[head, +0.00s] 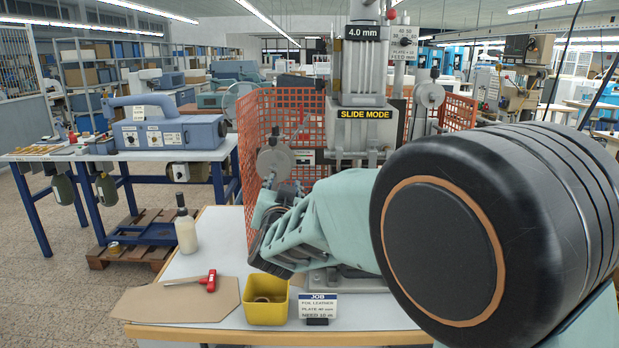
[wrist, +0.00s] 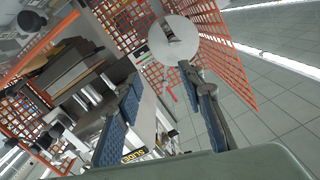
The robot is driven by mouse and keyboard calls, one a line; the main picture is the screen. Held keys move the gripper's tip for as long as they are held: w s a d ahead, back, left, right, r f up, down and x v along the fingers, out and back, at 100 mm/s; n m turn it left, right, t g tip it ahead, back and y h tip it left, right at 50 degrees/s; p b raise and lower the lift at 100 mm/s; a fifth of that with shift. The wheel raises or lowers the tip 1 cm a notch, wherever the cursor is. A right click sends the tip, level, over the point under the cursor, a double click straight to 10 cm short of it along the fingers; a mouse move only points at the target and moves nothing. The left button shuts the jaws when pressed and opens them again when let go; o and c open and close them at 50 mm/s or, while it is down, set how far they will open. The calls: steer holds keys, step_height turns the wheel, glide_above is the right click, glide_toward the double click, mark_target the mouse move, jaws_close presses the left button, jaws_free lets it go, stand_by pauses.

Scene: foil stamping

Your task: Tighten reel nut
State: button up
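A grey reel disc (head: 275,163) stands on the left side of the stamping press in the head view. A small dark nut-like piece (head: 276,140) shows on it. In the wrist view the pale round disc (wrist: 186,48) lies beyond the fingertips, with a dark piece (wrist: 170,31) at its centre, probably the nut. My gripper (wrist: 168,98) is open, its two blue-padded fingers wide apart with nothing held between them. In the head view my gripper (head: 272,205) is just below the left disc; its fingertips are partly hidden. A second reel (head: 430,95) is on the press's right side.
The press (head: 361,75) stands behind my arm, with orange mesh guards (head: 252,115) around it. On the bench are a bottle (head: 186,230), a yellow bin (head: 266,311), a red-handled tool (head: 208,281) and a job card (head: 318,305). The bench's left part has free room.

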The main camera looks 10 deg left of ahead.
mark_target(272, 170)
steer(key=w+a+p, duration=0.1)
steer(key=w+a, duration=0.1)
steer(key=w, duration=0.1)
steer(key=w+a+m, duration=0.1)
steer(key=w+a, duration=0.1)
steer(key=w, duration=0.1)
steer(key=w+a+f+m+p, duration=0.1)
steer(key=w+a, duration=0.1)
steer(key=w, duration=0.1)
steer(key=shift+w+a+t+h+p, duration=0.2)
steer(key=shift+w+t+h+p, duration=0.1)
steer(key=shift+t+h, duration=0.1)
steer(key=shift+s, duration=0.1)
steer(key=shift+c, duration=0.2)
jaws_close()
